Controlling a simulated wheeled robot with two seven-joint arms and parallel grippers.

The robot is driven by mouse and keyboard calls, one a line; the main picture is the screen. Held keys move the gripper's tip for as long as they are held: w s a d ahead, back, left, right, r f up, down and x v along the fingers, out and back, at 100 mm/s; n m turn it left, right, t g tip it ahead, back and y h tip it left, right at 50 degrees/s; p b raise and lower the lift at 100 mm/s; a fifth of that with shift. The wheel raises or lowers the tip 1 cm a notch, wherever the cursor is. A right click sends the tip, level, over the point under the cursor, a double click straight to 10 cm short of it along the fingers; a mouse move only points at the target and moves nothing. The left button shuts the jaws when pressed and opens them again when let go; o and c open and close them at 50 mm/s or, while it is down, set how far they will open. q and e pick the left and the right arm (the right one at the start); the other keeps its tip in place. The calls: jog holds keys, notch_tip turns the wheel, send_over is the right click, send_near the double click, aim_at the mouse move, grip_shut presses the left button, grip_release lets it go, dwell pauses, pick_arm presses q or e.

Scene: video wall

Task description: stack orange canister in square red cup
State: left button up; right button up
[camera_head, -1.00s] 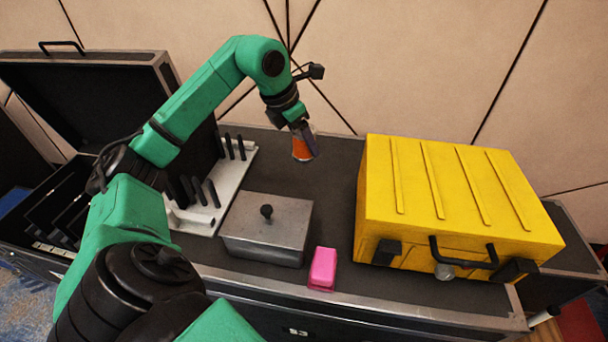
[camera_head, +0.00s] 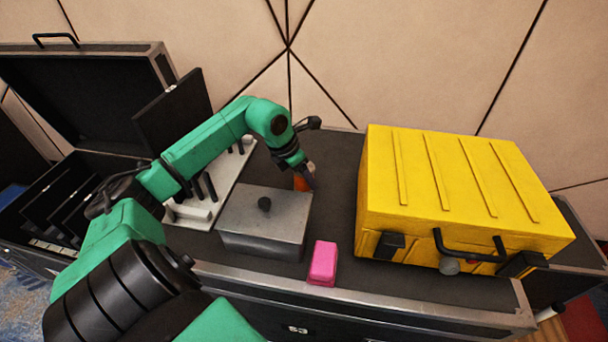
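The orange canister (camera_head: 301,184) is between the fingers of my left gripper (camera_head: 307,180), low over the dark case top, just behind the right rear corner of the metal box. The gripper appears shut on it. The gripper and the box hide part of the canister, and I cannot tell whether its base touches anything. I cannot make out a square red cup; it may be hidden. A small pink block-like object (camera_head: 322,263) stands near the front edge. My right gripper is not in view.
A grey metal box with a black knob (camera_head: 240,240) stands left of the pink object. A large yellow case (camera_head: 455,195) fills the right side. A white rack with black pegs (camera_head: 190,213) is at left.

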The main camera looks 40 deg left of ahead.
pick_arm(q)
jog(key=o, duration=0.4)
jog(key=shift+c, duration=0.2)
